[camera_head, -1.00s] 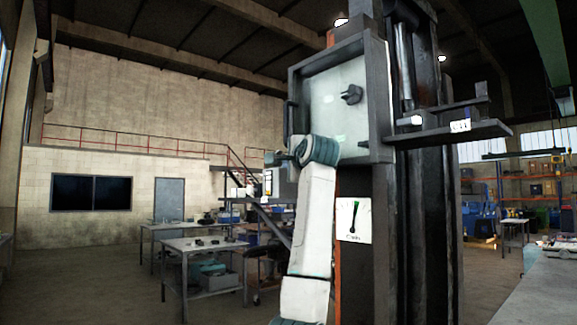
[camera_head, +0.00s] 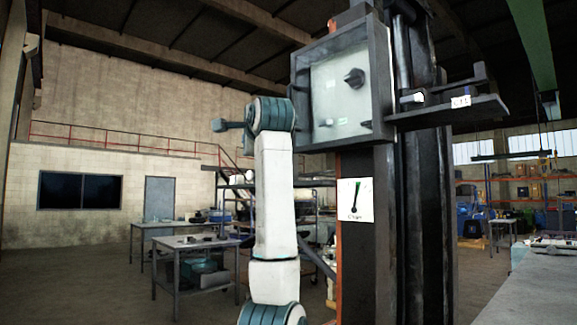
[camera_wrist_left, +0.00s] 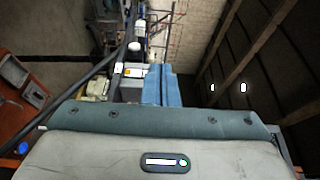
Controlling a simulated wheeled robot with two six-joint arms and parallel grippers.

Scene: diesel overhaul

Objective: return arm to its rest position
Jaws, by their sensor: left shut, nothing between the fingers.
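My left arm (camera_head: 274,200) stands upright in the head view, a white link between teal joints. It is in front of and left of a grey cabinet on a dark column. A small blue-grey end (camera_head: 228,126) juts left from the upper joint; its finger detail is too small to tell. In the left wrist view my left gripper (camera_wrist_left: 161,75) shows two blue fingers side by side, closed together and empty, beyond its pale housing. My right gripper is in neither view.
The cabinet (camera_head: 325,96) has a dark knob on its pale face. A dark shelf (camera_head: 450,112) sticks out right of the column (camera_head: 410,220). Metal worktables (camera_head: 195,243) stand at the back left. A grey bench (camera_head: 530,295) is at right. Open floor lies at left.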

